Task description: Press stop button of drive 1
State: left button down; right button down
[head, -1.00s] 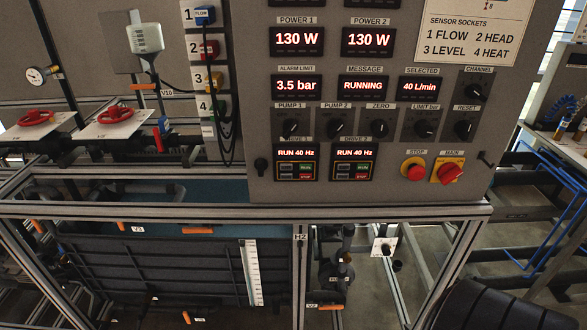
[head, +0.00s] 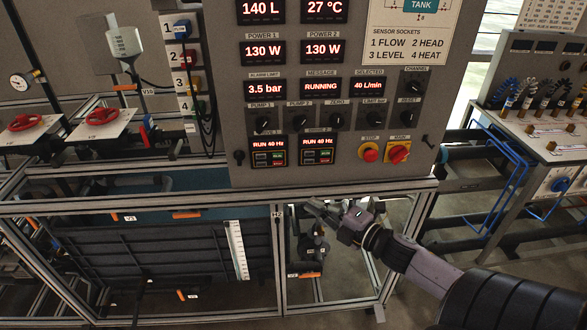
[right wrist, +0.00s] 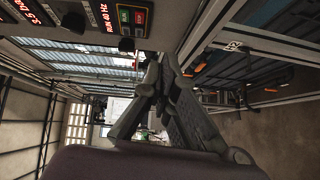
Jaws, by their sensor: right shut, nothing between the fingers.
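The drive 1 unit (head: 268,151) is on the lower part of the grey panel, its display reading RUN 40 Hz. Its small red stop button (head: 278,162) sits under a green one. In the right wrist view, the sideways drive unit (right wrist: 128,17) at the top looks like drive 1, with its red button (right wrist: 140,17) visible. My right gripper (head: 316,207) is below the panel and right of drive 1, apart from it, its fingers pointing left. In the right wrist view its fingers (right wrist: 157,62) are together and empty. My left gripper is out of view.
The similar drive 2 unit (head: 317,150) is just right of drive 1. A red stop button (head: 369,152) and a red-yellow main switch (head: 398,153) are further right. A metal frame rail (head: 340,189) runs under the panel. A black knob (head: 239,157) sticks out left of drive 1.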

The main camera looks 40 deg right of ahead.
jog(key=shift+n+y, duration=0.5)
jog(key=shift+n, duration=0.2)
jog(key=r, duration=0.1)
jog(key=a+r, duration=0.1)
jog(key=r, duration=0.1)
jog(key=shift+s+a+r, duration=0.2)
jog(key=shift+a+r, duration=0.1)
jog(key=shift+r, duration=0.05)
jog(key=shift+w, duration=0.1)
jog(key=p, duration=0.4)
send_near(278, 163)
jog(key=w+a, duration=0.4)
jog(key=w, duration=0.1)
jog(key=shift+w+d, duration=0.15)
jog(key=shift+w, duration=0.4)
